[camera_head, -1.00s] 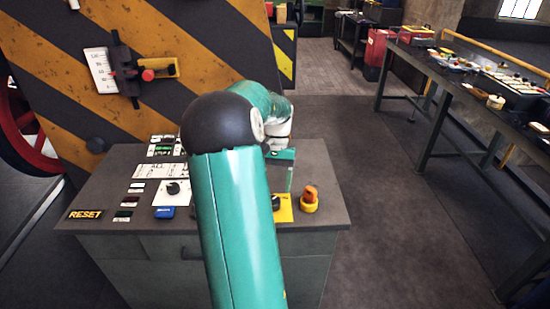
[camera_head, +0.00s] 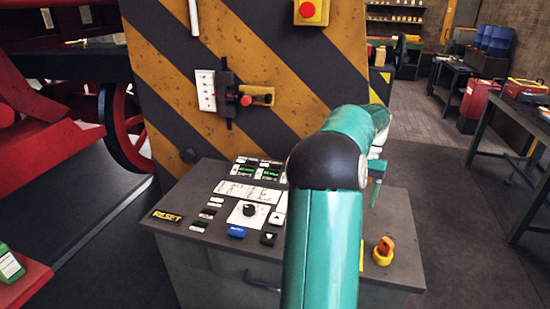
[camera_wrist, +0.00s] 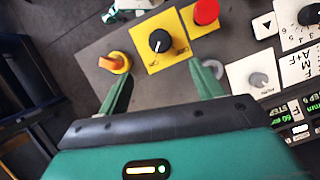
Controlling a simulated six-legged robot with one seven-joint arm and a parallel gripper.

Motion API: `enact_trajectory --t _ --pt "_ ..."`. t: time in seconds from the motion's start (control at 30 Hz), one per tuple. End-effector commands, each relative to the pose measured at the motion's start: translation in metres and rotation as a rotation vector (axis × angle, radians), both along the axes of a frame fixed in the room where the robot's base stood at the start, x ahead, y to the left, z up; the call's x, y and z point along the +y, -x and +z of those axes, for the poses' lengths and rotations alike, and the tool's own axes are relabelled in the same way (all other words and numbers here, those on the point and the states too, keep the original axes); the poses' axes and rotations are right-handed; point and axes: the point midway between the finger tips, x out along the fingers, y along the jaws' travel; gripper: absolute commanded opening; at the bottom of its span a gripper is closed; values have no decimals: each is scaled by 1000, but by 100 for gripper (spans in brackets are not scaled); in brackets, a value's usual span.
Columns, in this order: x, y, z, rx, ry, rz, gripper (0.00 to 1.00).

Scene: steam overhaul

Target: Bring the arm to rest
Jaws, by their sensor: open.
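My teal arm reaches over a grey control desk (camera_head: 190,185) in the head view. My gripper (camera_head: 376,180) is partly hidden behind the arm's black joint there. In the wrist view my gripper (camera_wrist: 162,80) is open, with two green fingers apart and nothing between them. Beyond the fingers are a black knob on a yellow plate (camera_wrist: 158,42), a red button (camera_wrist: 206,12) and an orange knob (camera_wrist: 115,62). The fingers appear above the desk; I cannot tell the exact gap.
A red wheel (camera_head: 122,125) is at the left. Dark tables (camera_head: 515,130) stand at the right. Floor (camera_head: 425,150) between is clear.

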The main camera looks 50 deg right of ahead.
Motion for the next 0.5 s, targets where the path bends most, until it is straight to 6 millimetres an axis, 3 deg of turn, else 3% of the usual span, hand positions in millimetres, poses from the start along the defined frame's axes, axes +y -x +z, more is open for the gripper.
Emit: enact_trajectory --t 0.27,0.37,0.5 --pt "5 -5 3 -10 8 13 66" --pt "22 -20 11 -39 27 56 66" --pt "71 -54 28 -110 81 171 66"
